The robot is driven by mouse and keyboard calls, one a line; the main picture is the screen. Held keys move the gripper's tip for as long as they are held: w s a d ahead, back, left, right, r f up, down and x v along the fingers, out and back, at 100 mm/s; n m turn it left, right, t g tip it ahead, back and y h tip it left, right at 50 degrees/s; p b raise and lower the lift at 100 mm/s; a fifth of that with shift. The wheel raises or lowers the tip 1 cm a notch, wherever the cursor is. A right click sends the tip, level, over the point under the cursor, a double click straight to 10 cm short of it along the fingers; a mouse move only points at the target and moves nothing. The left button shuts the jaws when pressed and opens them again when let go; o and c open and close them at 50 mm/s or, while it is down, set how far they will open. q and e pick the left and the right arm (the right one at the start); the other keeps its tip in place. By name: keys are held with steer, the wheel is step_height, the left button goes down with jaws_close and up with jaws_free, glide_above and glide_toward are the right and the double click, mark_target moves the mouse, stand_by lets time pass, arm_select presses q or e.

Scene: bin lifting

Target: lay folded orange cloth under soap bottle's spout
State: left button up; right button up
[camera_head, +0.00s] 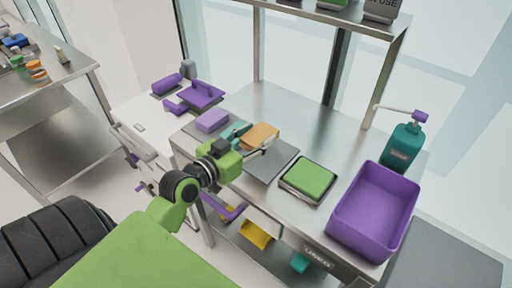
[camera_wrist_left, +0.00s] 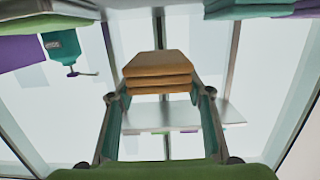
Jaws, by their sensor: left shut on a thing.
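The folded orange cloth (camera_head: 262,135) is held between the fingers of my left gripper (camera_head: 254,142), over the bench near the grey mat. In the left wrist view the cloth (camera_wrist_left: 158,72) shows as a stack of folded layers between the two fingers. The teal soap bottle (camera_head: 401,148) stands upright at the bench's right end, with a purple pump top and a thin spout (camera_head: 392,108) pointing left. The bottle also shows inverted in the left wrist view (camera_wrist_left: 62,48). The cloth is well apart from the bottle. My right gripper is not in view.
A purple bin (camera_head: 347,221) stands at the bench's front right, in front of the bottle. A green folded cloth (camera_head: 308,178) lies on a small tray left of it. A purple block (camera_head: 212,120) lies left of the gripper. The bench (camera_head: 325,125) behind is clear.

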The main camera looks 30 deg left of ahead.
mark_target(256, 138)
arm_select(q)
steer(key=f, duration=0.1)
steer(key=w+a+f, duration=0.1)
steer(key=w+f, duration=0.1)
steer(key=shift+w+a+f, duration=0.25)
steer(key=shift+a, duration=0.05)
steer(key=shift+f, duration=1.6)
steer(key=shift+f, duration=0.1)
steer(key=o, duration=0.7)
steer(key=shift+b, duration=0.3)
steer(key=shift+o, duration=0.2)
